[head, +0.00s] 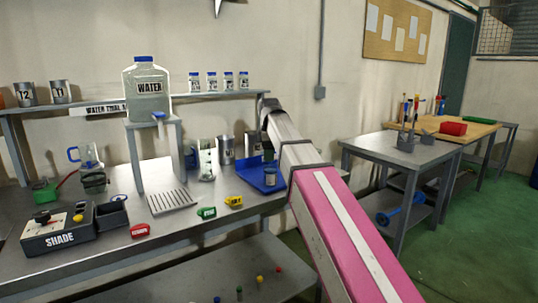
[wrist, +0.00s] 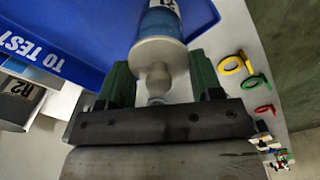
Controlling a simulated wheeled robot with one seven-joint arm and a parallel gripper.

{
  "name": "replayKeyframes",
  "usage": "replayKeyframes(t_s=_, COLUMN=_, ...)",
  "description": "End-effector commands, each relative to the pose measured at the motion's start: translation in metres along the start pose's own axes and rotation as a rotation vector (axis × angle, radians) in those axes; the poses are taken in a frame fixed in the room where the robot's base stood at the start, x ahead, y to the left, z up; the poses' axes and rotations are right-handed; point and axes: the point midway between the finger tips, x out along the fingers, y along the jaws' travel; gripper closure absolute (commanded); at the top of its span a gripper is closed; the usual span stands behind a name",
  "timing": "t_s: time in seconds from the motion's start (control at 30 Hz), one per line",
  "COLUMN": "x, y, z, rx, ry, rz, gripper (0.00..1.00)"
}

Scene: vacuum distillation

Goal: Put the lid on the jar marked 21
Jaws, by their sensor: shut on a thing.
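In the wrist view my gripper (wrist: 160,85) has its green fingers on either side of a pale grey lid (wrist: 160,52) with a round knob, and is shut on it. The lid is at the end of a blue jar (wrist: 163,22), in line with it; I cannot tell whether it is fully seated. The jar's dark-on-white label is cut off at the frame's top, and its number is not clearly readable. In the head view a small bluish jar (head: 270,173) stands at the blue tray (head: 252,182); my gripper is not clearly visible there.
The tray, lettered TO TEST, also shows in the wrist view (wrist: 85,25). A grey container (wrist: 18,105) lies beside it. Metal canisters (head: 226,150) stand behind the tray. Yellow (head: 233,201) and green (head: 206,212) tags lie in front. A water jug (head: 148,92) stands on a raised stand.

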Motion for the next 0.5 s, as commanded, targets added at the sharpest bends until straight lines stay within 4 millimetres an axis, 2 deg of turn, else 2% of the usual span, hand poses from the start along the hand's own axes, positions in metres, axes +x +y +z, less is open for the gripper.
replayKeyframes(t_s=0.5, x=0.0033, y=-0.0001, z=0.0000, rx=0.000, ry=0.000, rz=0.000, gripper=0.63)
